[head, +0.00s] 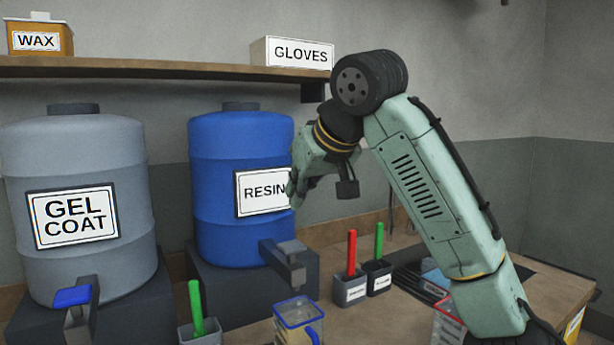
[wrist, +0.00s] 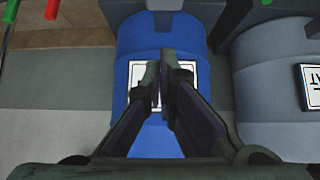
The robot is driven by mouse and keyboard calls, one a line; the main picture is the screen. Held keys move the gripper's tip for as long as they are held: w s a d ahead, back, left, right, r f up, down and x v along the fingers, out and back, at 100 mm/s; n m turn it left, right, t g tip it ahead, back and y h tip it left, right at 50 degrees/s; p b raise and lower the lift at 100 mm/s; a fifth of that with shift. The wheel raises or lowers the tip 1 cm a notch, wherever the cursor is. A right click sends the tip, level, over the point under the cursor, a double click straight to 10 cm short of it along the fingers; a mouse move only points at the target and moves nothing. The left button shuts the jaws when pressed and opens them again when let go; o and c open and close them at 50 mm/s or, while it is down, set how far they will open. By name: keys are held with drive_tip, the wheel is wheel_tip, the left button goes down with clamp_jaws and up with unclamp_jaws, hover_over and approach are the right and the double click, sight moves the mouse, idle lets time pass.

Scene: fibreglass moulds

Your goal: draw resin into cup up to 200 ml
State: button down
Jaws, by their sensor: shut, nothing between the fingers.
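The blue resin drum (head: 215,150) stands on a dark stand, with a white RESIN label (head: 262,194) on its front. Its tap (head: 292,262) with a grey lever juts forward below the label. A clear cup with a blue rim (head: 298,322) stands low in front of the tap; its lower part is cut off and I cannot tell its level or whether it is exactly under the spout. My gripper (head: 292,190) is shut and empty in front of the label, above the tap. In the wrist view the closed fingers (wrist: 165,55) cover part of the label on the drum (wrist: 200,100).
The grey gel coat drum (head: 120,165), with a blue-levered tap (head: 75,300), stands to the left. Holders with a red stick (head: 351,252) and green sticks (head: 378,240) stand on the bench. A red-marked clear cup (head: 446,325) is partly behind my arm. A shelf (head: 150,68) runs above.

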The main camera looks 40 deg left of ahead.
sight(292, 243)
drive_tip(key=x, duration=0.3)
drive_tip(key=shift+w+a+f+p, duration=0.1)
drive_tip(key=shift+a+f+p, duration=0.1)
drive_tip(key=shift+a+p, duration=0.1)
wheel_tip(292, 243, down, 3)
drive_tip(key=shift+d+r, duration=0.1)
drive_tip(key=shift+r, duration=0.1)
drive_tip(key=shift+f, duration=0.7)
